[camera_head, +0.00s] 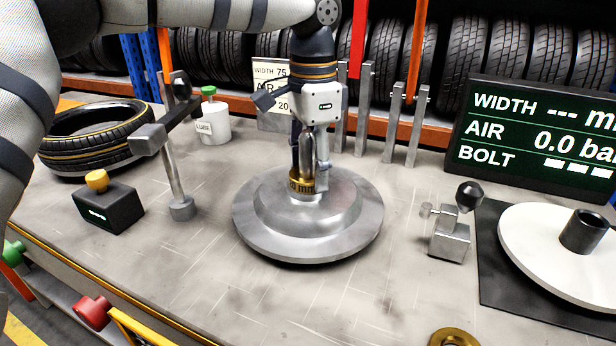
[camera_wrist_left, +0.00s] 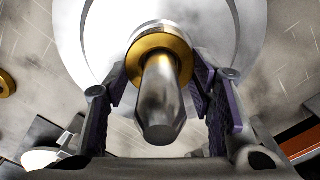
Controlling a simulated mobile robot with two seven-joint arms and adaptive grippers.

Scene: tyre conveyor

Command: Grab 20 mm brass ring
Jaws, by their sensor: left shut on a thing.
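My left gripper (camera_head: 309,182) points down over the post and is shut on the ring, with a finger on either side. In the left wrist view the ring (camera_wrist_left: 155,46) circles the base of the tapered post (camera_wrist_left: 160,98), between the fingers of my left gripper (camera_wrist_left: 160,72). The ring's contact with the plate is partly hidden. My right gripper is not in view.
A second brass ring (camera_head: 454,338) lies at the front edge of view. A lever stand (camera_head: 172,150), button box (camera_head: 108,205) and tyre (camera_head: 95,135) stand left. A small clamp block (camera_head: 450,238) and white disc (camera_head: 545,245) are right. The front middle bench is clear.

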